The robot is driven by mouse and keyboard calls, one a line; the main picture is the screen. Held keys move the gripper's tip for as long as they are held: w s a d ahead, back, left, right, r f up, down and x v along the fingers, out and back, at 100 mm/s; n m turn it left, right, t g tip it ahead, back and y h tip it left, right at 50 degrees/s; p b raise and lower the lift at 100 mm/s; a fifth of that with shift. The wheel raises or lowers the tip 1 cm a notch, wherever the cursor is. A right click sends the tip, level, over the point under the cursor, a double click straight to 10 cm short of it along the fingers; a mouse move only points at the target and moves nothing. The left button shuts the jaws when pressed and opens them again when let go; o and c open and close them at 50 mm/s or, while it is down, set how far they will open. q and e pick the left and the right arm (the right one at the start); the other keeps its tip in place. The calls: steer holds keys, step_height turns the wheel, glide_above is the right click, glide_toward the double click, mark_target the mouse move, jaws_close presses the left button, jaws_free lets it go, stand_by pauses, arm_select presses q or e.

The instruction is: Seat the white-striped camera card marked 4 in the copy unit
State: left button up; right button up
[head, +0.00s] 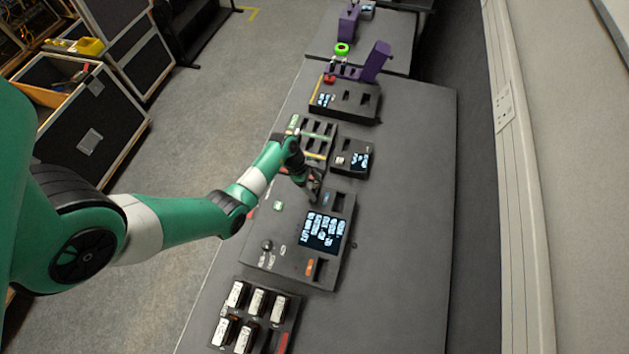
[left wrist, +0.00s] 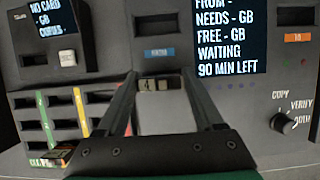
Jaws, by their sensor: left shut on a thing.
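My left gripper (left wrist: 159,84) is shut on a small grey and white card (left wrist: 158,85) marked 4, held between its fingertips. In the head view the same gripper (head: 315,188) is over the far end of the copy unit (head: 275,232); the card is too small to make out there. In the left wrist view the card is in front of the copy unit's face (left wrist: 222,92), below the blue label (left wrist: 160,51) and its dark slot (left wrist: 156,26). It appears outside that slot. The unit's screen (left wrist: 230,35) reads WAITING, 90 MIN LEFT. My right gripper is not in view.
A slotted card rack (head: 318,137) and a small screen unit (head: 351,157) stand just beyond the copy unit. A tray of white-topped blocks (head: 255,312) is at the near end. The table's right side is clear.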

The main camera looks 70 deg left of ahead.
arm_select(q)
steer(key=shift+f+b, duration=0.35)
steer(key=shift+f, duration=0.5)
stand_by(0.9)
steer(key=o, duration=1.4)
step_height(320, 180, up, 8)
steer(key=p, duration=0.8)
steer(key=shift+f, duration=0.15)
steer(key=shift+f, duration=0.1)
